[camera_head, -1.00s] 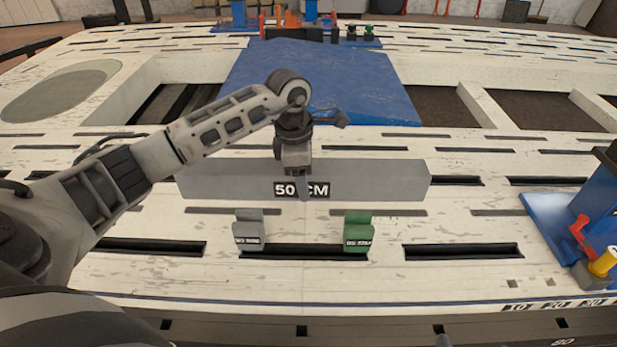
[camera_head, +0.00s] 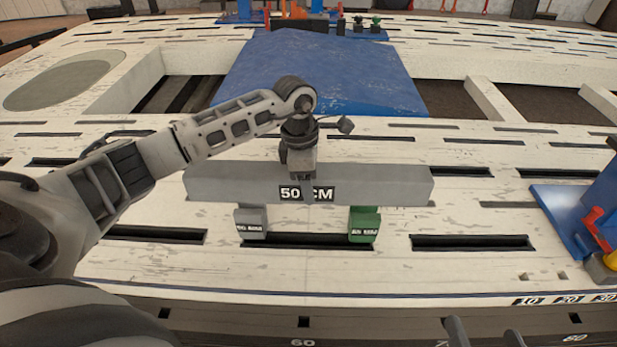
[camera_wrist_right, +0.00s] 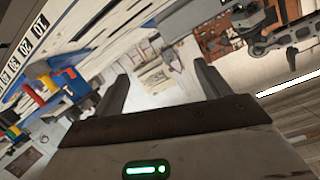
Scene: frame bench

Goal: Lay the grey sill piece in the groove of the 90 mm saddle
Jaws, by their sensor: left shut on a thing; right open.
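The grey sill piece (camera_head: 380,187), a long bar marked "50 CM", lies crosswise in the head view. My left gripper (camera_head: 301,178) is shut on it near its middle, from above. A grey saddle (camera_head: 252,224) and a green saddle (camera_head: 364,226) stand on the bench below it, left and right. Their labels are small and blurred; the green one seems to read 65 MM. The bar covers both saddle tops, so I cannot tell whether it touches them or hangs above. My right gripper (camera_head: 483,328) is at the bottom edge; its fingers are apart and empty in the right wrist view (camera_wrist_right: 161,87).
The white slotted bench (camera_head: 150,270) has free room in front of the saddles. A blue plate (camera_head: 320,75) lies behind the bar. A blue fixture (camera_head: 565,215) with red and yellow parts stands at the right. Open bays lie further back.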

